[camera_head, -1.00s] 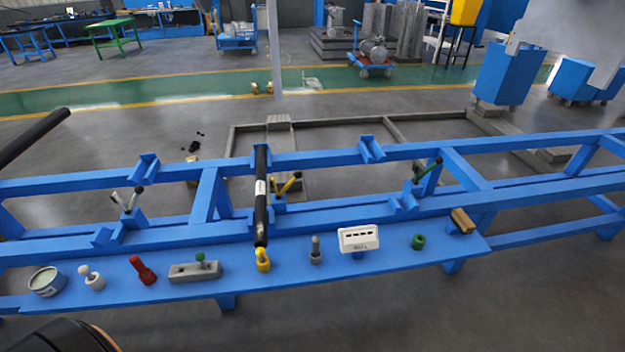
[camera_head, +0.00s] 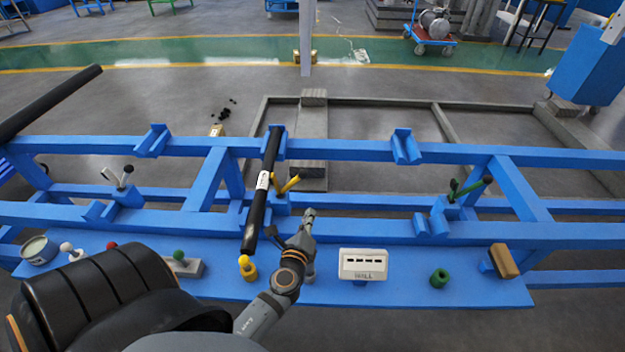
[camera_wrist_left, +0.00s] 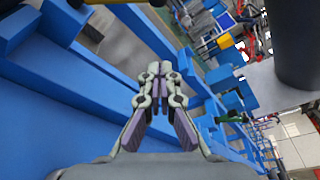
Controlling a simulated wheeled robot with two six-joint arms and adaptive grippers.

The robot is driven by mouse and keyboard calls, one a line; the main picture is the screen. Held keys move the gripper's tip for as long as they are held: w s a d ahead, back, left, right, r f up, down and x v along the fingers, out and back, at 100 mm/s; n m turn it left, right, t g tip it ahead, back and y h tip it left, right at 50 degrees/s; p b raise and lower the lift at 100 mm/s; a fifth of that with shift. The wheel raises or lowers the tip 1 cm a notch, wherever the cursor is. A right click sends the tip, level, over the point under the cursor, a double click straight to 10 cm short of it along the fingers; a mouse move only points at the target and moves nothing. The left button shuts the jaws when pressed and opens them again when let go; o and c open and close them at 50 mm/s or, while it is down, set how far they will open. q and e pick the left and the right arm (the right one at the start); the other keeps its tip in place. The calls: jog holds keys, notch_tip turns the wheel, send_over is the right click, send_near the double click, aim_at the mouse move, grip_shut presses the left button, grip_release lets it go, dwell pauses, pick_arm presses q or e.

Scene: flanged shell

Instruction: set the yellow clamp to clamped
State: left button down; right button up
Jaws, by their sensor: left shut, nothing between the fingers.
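The yellow clamp (camera_head: 288,184) stands on the blue frame just right of the black tube, its yellow arms spread in a V. A piece of yellow also shows at the top edge of the left wrist view (camera_wrist_left: 128,2); I cannot tell for sure that it is the clamp. My left gripper (camera_head: 309,213) is shut and empty, in front of the clamp and slightly right of it, apart from it. Its closed fingers show in the left wrist view (camera_wrist_left: 160,70). My right gripper is not in view.
The black tube (camera_head: 262,195) lies across the frame beside the clamp. Other clamps stand left (camera_head: 121,185) and right, a green one (camera_head: 467,188).

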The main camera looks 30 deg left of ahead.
pick_arm(q)
jog(key=w+a+p, duration=0.3)
jog(key=w+a, duration=0.4)
jog(key=w, duration=0.2)
jog(key=shift+w+r, duration=0.15)
jog(key=shift+r, duration=0.15)
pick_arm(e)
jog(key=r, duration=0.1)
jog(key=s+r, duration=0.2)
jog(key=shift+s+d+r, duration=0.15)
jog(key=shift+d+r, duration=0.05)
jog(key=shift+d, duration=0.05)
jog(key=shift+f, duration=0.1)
